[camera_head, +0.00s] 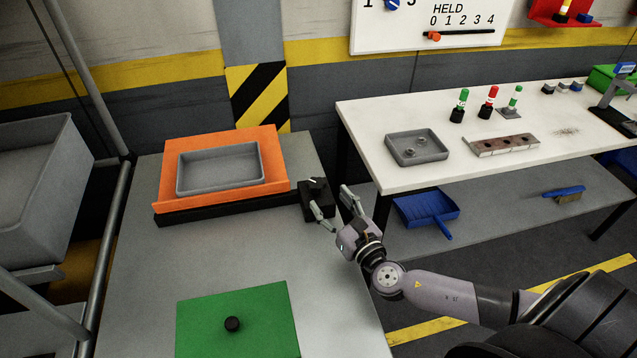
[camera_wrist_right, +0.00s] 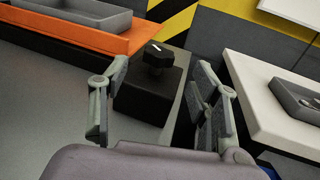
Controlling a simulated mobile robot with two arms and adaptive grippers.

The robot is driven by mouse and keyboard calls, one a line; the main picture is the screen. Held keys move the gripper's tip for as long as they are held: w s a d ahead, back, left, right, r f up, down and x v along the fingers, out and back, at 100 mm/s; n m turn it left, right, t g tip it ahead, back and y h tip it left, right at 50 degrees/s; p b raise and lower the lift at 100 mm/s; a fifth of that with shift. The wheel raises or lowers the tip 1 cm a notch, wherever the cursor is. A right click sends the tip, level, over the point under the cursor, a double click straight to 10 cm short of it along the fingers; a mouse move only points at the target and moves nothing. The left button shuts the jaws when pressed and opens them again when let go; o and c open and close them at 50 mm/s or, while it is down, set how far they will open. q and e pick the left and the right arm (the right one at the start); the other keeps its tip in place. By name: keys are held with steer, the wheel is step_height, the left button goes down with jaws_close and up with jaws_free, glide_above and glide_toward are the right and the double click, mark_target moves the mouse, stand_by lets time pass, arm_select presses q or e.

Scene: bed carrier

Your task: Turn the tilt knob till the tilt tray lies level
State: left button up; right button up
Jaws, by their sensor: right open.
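The orange tilt tray (camera_head: 276,160) sits on a black base (camera_head: 223,207) on the grey table, with a grey bin (camera_head: 222,188) on it. The orange plate looks tilted, its back edge higher than its front. The black tilt knob (camera_head: 317,184) with a white mark sits on a black block (camera_head: 318,207) to the right of the tray. My right gripper (camera_head: 333,208) is open, beside the block on its near right side. In the right wrist view the knob (camera_wrist_right: 158,55) stands ahead, between and beyond the open fingers (camera_wrist_right: 160,90). My left gripper does not show.
A white bench (camera_head: 380,114) with a grey tray (camera_head: 417,147) and small parts stands to the right. A blue dustpan (camera_head: 427,207) lies on its lower shelf.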

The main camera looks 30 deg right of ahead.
mark_target(320, 189)
steer(key=w, duration=0.5)
steer(key=shift+w+p, duration=0.3)
steer(key=shift+w, duration=0.45)
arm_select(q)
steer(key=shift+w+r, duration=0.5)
arm_select(e)
steer(key=c, duration=1.1)
steer(key=shift+c, duration=0.2)
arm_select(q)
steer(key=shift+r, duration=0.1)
